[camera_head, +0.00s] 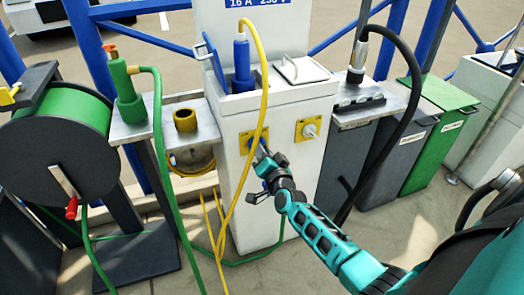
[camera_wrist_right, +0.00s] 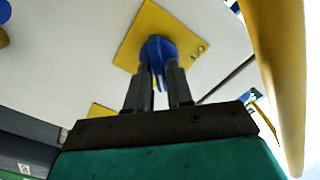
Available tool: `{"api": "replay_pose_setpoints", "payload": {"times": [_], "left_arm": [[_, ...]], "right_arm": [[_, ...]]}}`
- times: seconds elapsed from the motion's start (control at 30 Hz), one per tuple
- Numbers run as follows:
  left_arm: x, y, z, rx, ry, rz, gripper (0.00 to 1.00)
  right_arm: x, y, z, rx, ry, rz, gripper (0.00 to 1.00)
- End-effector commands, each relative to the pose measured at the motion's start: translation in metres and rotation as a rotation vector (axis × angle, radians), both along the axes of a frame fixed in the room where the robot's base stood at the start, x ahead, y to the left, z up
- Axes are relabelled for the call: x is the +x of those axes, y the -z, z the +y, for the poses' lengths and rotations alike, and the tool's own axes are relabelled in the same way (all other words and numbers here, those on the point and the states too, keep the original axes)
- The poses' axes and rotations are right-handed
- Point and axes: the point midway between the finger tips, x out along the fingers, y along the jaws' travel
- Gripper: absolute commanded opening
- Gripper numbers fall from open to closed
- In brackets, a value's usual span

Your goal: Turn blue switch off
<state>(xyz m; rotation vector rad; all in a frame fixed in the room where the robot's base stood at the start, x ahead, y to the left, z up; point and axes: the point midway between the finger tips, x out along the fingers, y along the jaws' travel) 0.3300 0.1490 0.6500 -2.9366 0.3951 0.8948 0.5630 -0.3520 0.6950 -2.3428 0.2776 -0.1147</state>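The blue switch (camera_wrist_right: 160,48) is a round knob with a raised grip, on a yellow plate (camera_wrist_right: 141,22) with small dark marks on its right side in the wrist view. In the head view, the yellow plate (camera_head: 245,142) is on the front of the white pedestal, and my right gripper largely hides the knob. My right gripper (camera_head: 264,160) reaches up to it from below right. In the wrist view its two fingers (camera_wrist_right: 160,76) stand close together on either side of the knob's grip and appear shut on it. My left gripper is not in view.
A second yellow plate with a pale switch (camera_head: 309,130) is to the right. A yellow cable (camera_head: 251,190) hangs close left of my gripper. A blue plug (camera_head: 242,62) is in the pedestal top. A green hose reel (camera_head: 60,145) stands left; grey and green bins (camera_head: 425,160) stand right.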

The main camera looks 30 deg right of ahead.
Motion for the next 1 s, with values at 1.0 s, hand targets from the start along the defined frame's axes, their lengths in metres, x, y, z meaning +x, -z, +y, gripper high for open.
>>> {"api": "replay_pose_setpoints", "payload": {"times": [1.0], "left_arm": [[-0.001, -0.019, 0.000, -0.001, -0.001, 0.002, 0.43]], "right_arm": [[0.000, -0.004, 0.001, -0.228, 0.000, 0.056, 0.00]]}}
